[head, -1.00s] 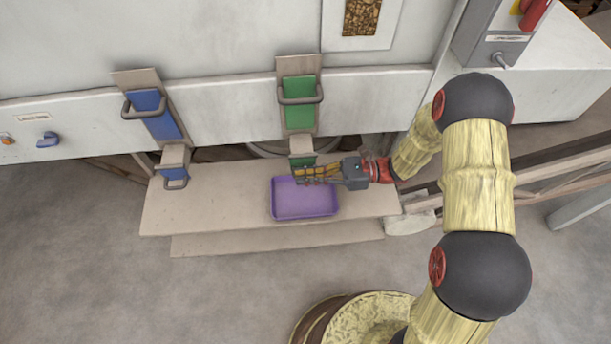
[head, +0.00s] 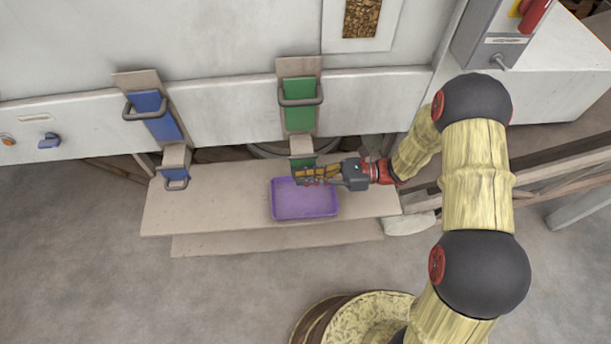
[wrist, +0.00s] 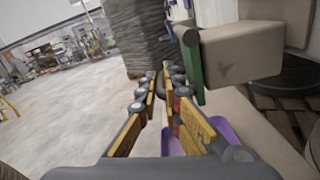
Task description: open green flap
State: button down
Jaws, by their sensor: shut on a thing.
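The green flap (head: 303,162) hangs at the mouth of the right-hand chute, low on the machine front. It shows edge-on as a green plate with a dark grey handle in the wrist view (wrist: 195,70). My gripper (head: 297,176) reaches in from the right, its fingers lying just in front of the flap and above the purple tray. The fingers are nearly together in the wrist view (wrist: 161,72), shut on the flap's handle. The gripped part of the handle is mostly hidden by the fingers. The flap looks to be hanging down over the mouth.
A purple tray (head: 304,210) stands on the beige shelf (head: 220,210) right below my gripper. A green upper slide (head: 299,115) with a grey handle is above. A matching blue slide (head: 162,125) and blue flap (head: 175,174) are left. Wooden rails are right.

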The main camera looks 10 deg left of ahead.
jog(key=shift+r+p, duration=0.25)
jog(key=shift+p, duration=0.2)
notch_tip(320, 180, up, 8)
jog(key=s+m+p, duration=0.1)
jog(key=m+p, duration=1.5)
jog(key=p, duration=0.5)
jog(key=shift+d, duration=0.15)
jog(key=shift+m, duration=0.3)
jog(key=shift+f, duration=0.1)
jog(key=c, duration=2.2)
grip_release()
